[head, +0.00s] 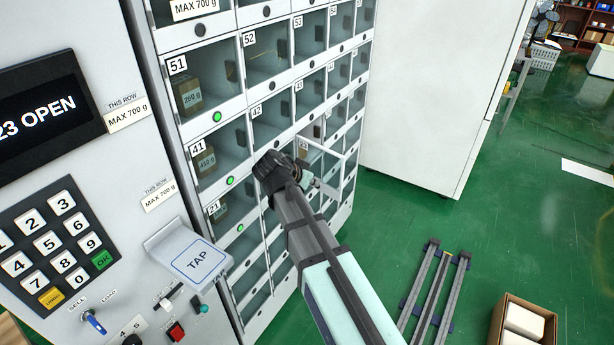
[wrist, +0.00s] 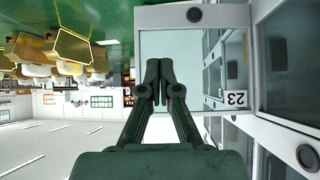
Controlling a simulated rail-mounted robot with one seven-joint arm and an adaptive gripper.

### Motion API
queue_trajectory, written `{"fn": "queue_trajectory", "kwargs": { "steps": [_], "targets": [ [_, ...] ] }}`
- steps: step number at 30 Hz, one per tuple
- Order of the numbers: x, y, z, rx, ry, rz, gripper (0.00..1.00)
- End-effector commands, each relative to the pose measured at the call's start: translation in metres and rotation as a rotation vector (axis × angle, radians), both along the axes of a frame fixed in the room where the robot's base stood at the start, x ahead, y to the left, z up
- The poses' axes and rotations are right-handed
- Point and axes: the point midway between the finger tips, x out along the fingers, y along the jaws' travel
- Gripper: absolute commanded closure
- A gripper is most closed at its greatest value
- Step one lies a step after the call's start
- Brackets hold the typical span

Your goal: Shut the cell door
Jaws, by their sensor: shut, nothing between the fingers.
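The cell door (wrist: 205,108) with a white frame and clear pane belongs to cell 23 and stands open. In the wrist view it lies ahead of my gripper (wrist: 153,70), near the label 23 (wrist: 235,98). In the head view the open door (head: 325,148) juts out from the locker front. My gripper (head: 318,186) is beside it, with its two dark fingers closed together and empty. Whether the fingertips touch the pane cannot be told. The inside of cell 23 is mostly hidden in the head view.
The locker wall (head: 237,108) has several other closed cells, some with boxes. The panel display (head: 35,110) reads "23 OPEN". A TAP reader (head: 190,258) sticks out at the left. A white cabinet (head: 430,90) stands at the right. Rails (head: 435,295) and a carton (head: 523,322) are on the green floor.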

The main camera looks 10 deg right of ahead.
Motion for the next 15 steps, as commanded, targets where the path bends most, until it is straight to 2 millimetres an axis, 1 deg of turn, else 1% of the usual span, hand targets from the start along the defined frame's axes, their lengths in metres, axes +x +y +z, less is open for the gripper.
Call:
{"fn": "queue_trajectory", "kwargs": {
  "steps": [1, 6, 9, 15],
  "targets": [
    [0.006, -0.006, -0.005, -0.001, 0.002, -0.002, 1.0],
    [0.021, -0.023, -0.022, 0.0, 0.002, -0.003, 1.0],
    [0.031, -0.034, -0.02, 0.0, 0.0, -0.002, 1.0],
    [0.042, -0.046, -0.022, 0.0, 0.001, 0.001, 1.0]
  ]
}}
